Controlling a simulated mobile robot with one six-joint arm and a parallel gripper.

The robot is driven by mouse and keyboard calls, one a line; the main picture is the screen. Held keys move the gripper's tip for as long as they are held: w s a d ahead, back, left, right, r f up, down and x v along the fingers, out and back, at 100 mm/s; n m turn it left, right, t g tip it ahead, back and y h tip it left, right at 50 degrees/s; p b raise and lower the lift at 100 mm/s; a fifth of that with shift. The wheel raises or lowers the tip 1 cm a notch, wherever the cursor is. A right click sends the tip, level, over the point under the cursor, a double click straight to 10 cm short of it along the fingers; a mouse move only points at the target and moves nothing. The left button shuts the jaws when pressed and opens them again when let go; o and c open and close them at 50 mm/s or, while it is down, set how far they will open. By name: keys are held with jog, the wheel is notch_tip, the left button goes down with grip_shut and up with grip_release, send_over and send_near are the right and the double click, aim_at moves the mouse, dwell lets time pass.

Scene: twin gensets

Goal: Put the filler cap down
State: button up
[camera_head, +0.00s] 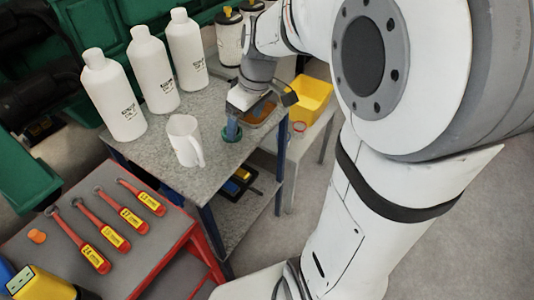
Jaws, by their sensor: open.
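My gripper (258,106) is low over the right end of the grey metal table (210,165), with its jaws open. A small round teal-green piece (232,135), which looks like the filler cap, is at the tabletop just below and left of the gripper. A blue upright part (232,122) stands directly over it; I cannot tell whether this is a fingertip or part of the cap. Whether the gripper touches the cap is also unclear. A shallow tan-orange tray (262,113) sits partly under the gripper.
Several white bottles (114,98) line the table's back left, with a white jug (185,140) in front. A yellow bin (312,98) stands right. A red cart (165,255) at lower left holds red-and-yellow tools (103,226) and an orange piece (37,236). Tabletop around the jug is clear.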

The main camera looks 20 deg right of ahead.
jog(key=s+m+t+h, duration=0.1)
jog(key=s+m+h, duration=0.1)
jog(key=s+m, duration=0.5)
jog(key=s, duration=0.6)
jog(key=shift+s+d+f, duration=0.15)
jog(key=shift+s+d, duration=0.15)
jog(key=shift+r, duration=0.25)
